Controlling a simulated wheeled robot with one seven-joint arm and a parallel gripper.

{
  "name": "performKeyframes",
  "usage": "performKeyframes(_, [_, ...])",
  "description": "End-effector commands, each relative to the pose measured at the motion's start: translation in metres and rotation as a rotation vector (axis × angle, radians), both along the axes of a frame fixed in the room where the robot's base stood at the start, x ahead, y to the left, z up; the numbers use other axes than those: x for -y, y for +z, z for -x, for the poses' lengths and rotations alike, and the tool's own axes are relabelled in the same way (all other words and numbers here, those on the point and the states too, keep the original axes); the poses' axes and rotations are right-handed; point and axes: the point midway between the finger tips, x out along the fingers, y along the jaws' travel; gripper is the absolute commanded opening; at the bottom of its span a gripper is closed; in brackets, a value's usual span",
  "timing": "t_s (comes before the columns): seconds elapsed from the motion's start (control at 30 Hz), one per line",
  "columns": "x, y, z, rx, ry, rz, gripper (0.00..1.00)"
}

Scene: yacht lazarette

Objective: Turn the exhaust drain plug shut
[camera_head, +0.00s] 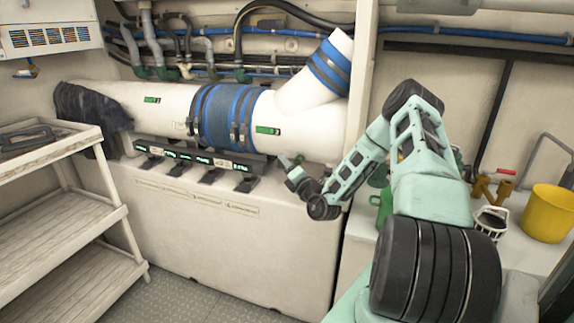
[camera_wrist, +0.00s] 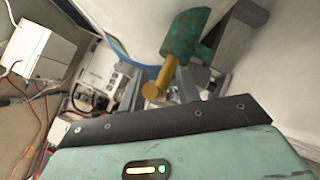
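A plug with a green handle (camera_wrist: 185,36) and a brass-coloured stem (camera_wrist: 160,78) shows in the wrist view, below a large white pipe. I take it to be the exhaust drain plug. My gripper (camera_wrist: 190,84) shows grey fingers right beside the stem; whether they touch it or how far apart they are is unclear. In the head view my gripper (camera_head: 289,163) is at the underside of the white exhaust pipe (camera_head: 322,135), right of the blue hose sleeve. I cannot make out the plug there.
A dark rail with labelled brackets (camera_head: 200,160) runs under the pipe, left of my gripper. A white shelf unit (camera_head: 60,155) stands at the left. A yellow bucket (camera_head: 546,213) and brass fittings stand on the right counter. White boxes with wires (camera_wrist: 45,50) show in the wrist view.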

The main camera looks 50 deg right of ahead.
Motion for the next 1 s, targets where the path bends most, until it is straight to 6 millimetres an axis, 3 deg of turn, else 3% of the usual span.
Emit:
performKeyframes(0.13, [0.0, 0.0, 0.0001, 0.0, 0.0, 0.0, 0.32])
performKeyframes(0.27, [-0.0001, -0.0001, 0.0003, 0.0, 0.0, 0.0, 0.0])
performKeyframes(0.47, [-0.0002, -0.0001, 0.0003, 0.008, 0.0, -0.004, 0.0])
performKeyframes(0.8, [0.0009, 0.0055, 0.0015, 0.213, -0.003, -0.089, 0.0])
performKeyframes(1.0, [0.0017, 0.008, 0.0019, 0.248, -0.003, -0.099, 0.0])
